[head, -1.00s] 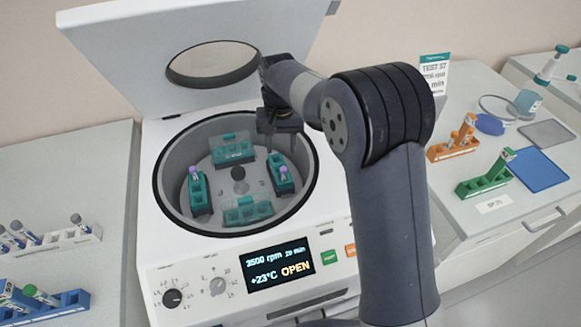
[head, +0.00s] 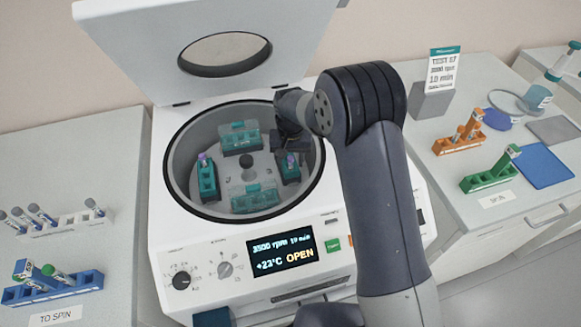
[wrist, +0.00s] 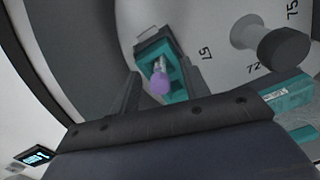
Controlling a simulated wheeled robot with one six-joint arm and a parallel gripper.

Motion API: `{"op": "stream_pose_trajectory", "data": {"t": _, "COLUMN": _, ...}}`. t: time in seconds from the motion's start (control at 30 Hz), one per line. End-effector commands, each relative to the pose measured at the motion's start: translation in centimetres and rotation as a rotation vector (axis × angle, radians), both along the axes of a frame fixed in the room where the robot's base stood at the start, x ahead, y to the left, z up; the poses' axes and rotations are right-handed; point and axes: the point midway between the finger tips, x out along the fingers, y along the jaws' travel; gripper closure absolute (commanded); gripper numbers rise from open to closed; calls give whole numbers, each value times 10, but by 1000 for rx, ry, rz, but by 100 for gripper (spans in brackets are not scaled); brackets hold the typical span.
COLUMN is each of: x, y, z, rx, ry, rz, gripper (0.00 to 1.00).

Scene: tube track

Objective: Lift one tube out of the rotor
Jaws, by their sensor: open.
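The open centrifuge bowl (head: 178,160) holds a rotor with several teal buckets around a dark central hub (head: 245,171). A purple-capped tube stands in the right bucket (head: 290,174); its cap (wrist: 160,82) shows in the wrist view between the fingers. Another purple-capped tube (head: 203,160) stands in the left bucket (head: 208,183). The front and back buckets show no caps. My gripper (wrist: 160,90) is open above the right bucket, with one finger on each side of the purple cap. Whether a finger touches the tube I cannot tell.
The raised lid (head: 130,50) stands behind the bowl, and the bowl wall is close to my gripper. A blue rack (head: 75,284) and a white rack (head: 70,224) with tubes stand at left. Orange (head: 458,147) and green (head: 488,180) racks stand at right.

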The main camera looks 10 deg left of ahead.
Motion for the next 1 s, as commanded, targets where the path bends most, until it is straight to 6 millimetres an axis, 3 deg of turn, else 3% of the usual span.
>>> {"op": "stream_pose_trajectory", "data": {"t": 0.13, "x": 0, "y": 0, "z": 0, "rx": 0, "ry": 0, "rz": 0, "gripper": 56}}
{"op": "stream_pose_trajectory", "data": {"t": 0.6, "x": 0, "y": 0, "z": 0, "rx": 0, "ry": 0, "rz": 0, "gripper": 95}}
{"op": "stream_pose_trajectory", "data": {"t": 0.87, "x": 0, "y": 0, "z": 3, "rx": 0, "ry": 0, "rz": 0, "gripper": 95}}
{"op": "stream_pose_trajectory", "data": {"t": 1.0, "x": 1, "y": 1, "z": 19, "rx": 2, "ry": -4, "rz": 0, "gripper": 95}}
